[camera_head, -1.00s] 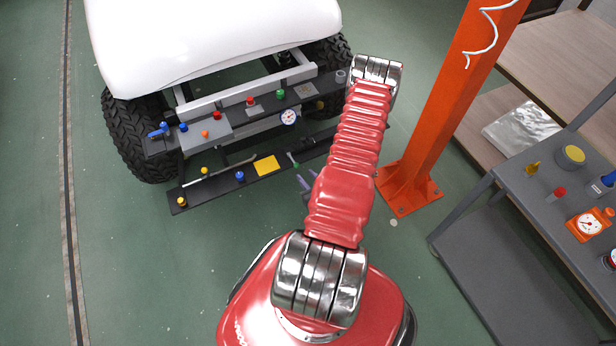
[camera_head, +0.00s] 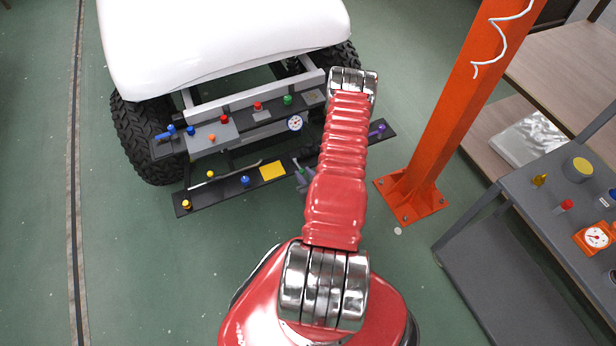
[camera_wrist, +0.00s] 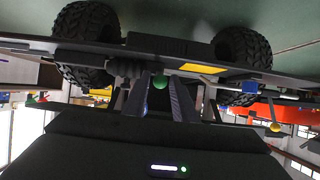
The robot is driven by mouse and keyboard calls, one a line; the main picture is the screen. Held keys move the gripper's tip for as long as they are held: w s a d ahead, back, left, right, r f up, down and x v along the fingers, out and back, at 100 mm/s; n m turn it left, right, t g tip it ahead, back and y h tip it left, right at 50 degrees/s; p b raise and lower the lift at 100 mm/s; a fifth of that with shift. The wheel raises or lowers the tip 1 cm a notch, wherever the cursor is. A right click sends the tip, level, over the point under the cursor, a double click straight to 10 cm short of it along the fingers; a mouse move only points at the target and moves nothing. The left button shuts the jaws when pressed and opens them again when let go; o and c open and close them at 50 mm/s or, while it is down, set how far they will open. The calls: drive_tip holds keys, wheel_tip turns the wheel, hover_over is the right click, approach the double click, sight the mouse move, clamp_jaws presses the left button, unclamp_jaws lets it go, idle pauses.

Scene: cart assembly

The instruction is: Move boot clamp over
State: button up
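In the head view my gripper (camera_head: 302,178) is at the front edge of the lower bar, right of the yellow plate (camera_head: 272,171). My red arm partly covers the bar there, and the knob is hard to make out. No part is labelled as the clamp.
The upper bar (camera_head: 168,148) carries coloured knobs and a round gauge (camera_head: 295,123). The lower bar also has a blue knob (camera_head: 245,181), yellow knobs and a purple knob (camera_head: 380,128). An orange post (camera_head: 445,125) and grey tool cart (camera_head: 500,240) stand right. Floor left is clear.

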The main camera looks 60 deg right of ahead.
drive_tip(key=c, duration=0.5)
drive_tip(key=shift+o, duration=0.2)
drive_tip(key=shift+w+d+r, duration=0.2)
drive_tip(key=shift+r, duration=0.35)
drive_tip(key=shift+w+d+r, duration=0.15)
drive_tip(key=shift+r, duration=0.4)
drive_tip(key=shift+d+r, duration=0.1)
drive_tip(key=shift+r, duration=0.05)
drive_tip(key=shift+w+d+r, duration=0.4)
drive_tip(key=shift+w+r, duration=0.15)
drive_tip(key=shift+r, duration=0.25)
